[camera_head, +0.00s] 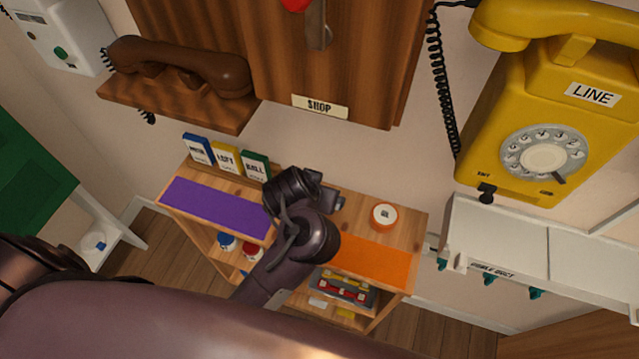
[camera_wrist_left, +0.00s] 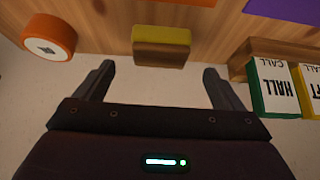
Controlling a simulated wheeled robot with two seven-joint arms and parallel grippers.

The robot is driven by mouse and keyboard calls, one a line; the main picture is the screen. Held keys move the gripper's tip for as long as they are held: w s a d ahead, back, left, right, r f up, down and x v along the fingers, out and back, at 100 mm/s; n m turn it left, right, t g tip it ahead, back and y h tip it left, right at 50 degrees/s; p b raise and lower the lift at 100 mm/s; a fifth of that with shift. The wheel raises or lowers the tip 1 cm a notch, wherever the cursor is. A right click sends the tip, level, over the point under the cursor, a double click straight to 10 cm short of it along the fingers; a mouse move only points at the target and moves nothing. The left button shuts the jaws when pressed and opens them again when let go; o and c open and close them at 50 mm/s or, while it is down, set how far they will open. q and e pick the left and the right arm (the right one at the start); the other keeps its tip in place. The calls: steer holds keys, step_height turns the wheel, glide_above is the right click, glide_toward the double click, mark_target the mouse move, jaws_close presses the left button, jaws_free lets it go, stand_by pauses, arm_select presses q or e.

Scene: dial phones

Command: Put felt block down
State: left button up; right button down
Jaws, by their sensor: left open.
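The felt block (camera_wrist_left: 160,50), with a yellow top and a brown body, sits on the wooden shelf top in the left wrist view. It stands between an orange round roll and the upright booklets. My left gripper (camera_wrist_left: 157,74) is open, its two fingers spread and empty, and the block lies just beyond the fingertips, apart from them. In the head view my left gripper (camera_head: 332,197) is over the middle of the shelf top and hides the block. My right gripper is not in view.
The shelf (camera_head: 355,228) carries a purple mat (camera_head: 215,207), an orange mat (camera_head: 375,262), an orange roll (camera_head: 384,216) and booklets (camera_head: 227,158). A yellow dial phone (camera_head: 510,110) hangs at right. A brown handset (camera_head: 180,67) rests on a wooden ledge above the shelf.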

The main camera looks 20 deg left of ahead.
arm_select(q)
steer(key=p+v, duration=0.3)
steer(key=v, duration=0.3)
steer(key=shift+p, duration=0.35)
steer(key=shift+s, duration=0.15)
